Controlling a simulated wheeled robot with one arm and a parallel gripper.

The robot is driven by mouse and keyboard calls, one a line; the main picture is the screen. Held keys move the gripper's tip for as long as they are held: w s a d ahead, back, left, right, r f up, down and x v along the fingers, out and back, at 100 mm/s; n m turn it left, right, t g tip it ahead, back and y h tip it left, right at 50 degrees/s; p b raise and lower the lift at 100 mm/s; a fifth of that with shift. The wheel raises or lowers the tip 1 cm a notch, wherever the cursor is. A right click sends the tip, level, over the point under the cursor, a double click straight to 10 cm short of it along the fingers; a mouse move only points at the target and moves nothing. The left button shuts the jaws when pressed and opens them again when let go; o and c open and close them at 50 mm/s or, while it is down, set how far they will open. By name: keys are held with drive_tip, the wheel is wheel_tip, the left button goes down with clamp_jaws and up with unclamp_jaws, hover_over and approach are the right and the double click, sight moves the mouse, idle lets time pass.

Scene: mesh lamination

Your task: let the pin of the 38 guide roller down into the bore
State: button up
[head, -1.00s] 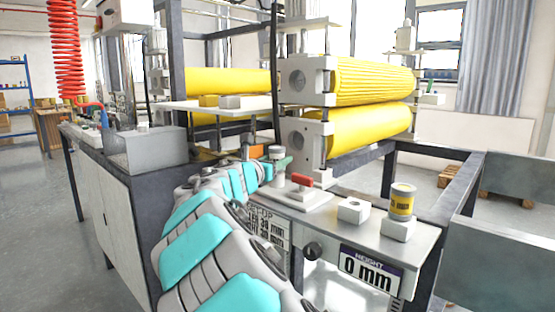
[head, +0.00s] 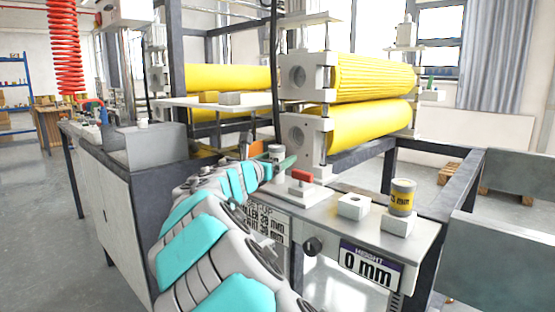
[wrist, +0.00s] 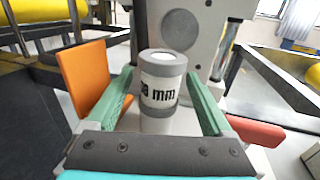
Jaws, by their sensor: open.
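The guide roller (wrist: 162,85) is a grey-capped cylinder with a white band; its label is partly legible, ending in "8 mm". It stands upright between the green fingers of my gripper (wrist: 160,108) in the wrist view. The fingers are open, one on each side, with narrow gaps visible beside the roller. In the head view the roller (head: 276,152) shows above my gripper (head: 279,166), at the far end of the bench shelf. A pale part shows below the roller. The pin and the bore are hidden, so I cannot tell how deep the pin sits.
An orange plate (wrist: 83,75) stands close to the left finger. A red handle (head: 302,176) lies to the right on the shelf.

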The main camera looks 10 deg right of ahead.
drive_tip(key=v, duration=0.7)
drive_tip(key=shift+s+a, duration=0.2)
drive_tip(key=shift+s, duration=0.05)
